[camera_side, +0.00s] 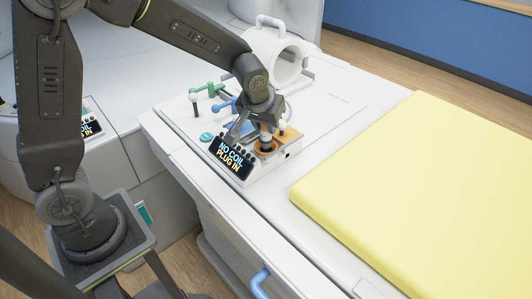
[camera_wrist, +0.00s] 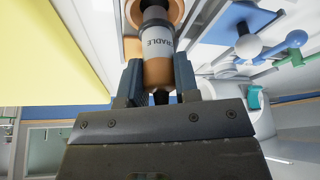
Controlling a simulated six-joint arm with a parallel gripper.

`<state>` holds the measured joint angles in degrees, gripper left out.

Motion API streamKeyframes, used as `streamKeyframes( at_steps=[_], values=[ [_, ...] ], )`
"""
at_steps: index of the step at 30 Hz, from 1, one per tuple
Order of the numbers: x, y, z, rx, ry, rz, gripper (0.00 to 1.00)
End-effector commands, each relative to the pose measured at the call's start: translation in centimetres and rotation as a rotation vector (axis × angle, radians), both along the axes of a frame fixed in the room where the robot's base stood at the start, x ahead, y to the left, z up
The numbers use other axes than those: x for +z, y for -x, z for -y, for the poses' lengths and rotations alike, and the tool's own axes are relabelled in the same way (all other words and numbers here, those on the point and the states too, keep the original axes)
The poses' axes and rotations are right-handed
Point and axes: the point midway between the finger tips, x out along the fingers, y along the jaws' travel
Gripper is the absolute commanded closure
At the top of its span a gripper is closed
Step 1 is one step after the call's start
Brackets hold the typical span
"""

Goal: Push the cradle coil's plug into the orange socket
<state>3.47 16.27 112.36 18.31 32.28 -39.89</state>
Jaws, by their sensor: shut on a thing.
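The cradle coil's plug (camera_wrist: 158,45) has a white sleeve lettered "CRADLE", a copper-orange grip and a dark front end. My gripper (camera_wrist: 158,78) is shut on its orange grip. The orange socket (camera_wrist: 176,12) shows as a ring around the dark front end at the top of the wrist view. In the side view, my gripper (camera_side: 266,122) points down over the orange socket (camera_side: 268,149), with the plug's dark end at the ring. How deep it sits is hard to tell. The white coil (camera_side: 272,60), a hollow cylinder, stands behind.
A display (camera_side: 232,158) beside the socket reads "NO COIL PLUG IN". Green (camera_side: 208,88) and blue (camera_side: 224,106) handled parts stand left of my gripper, close by. A yellow mattress (camera_side: 420,170) lies to the right. A teal button (camera_side: 207,137) is on the panel.

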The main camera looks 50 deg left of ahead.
Motion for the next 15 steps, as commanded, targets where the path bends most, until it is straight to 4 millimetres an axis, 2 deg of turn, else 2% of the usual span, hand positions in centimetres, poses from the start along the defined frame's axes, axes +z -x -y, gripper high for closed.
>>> streamKeyframes(
  at_steps=[15],
  values=[
    [-0.98, 0.01, 0.01, -0.001, 0.0, 0.0, 0.96]
  ],
)
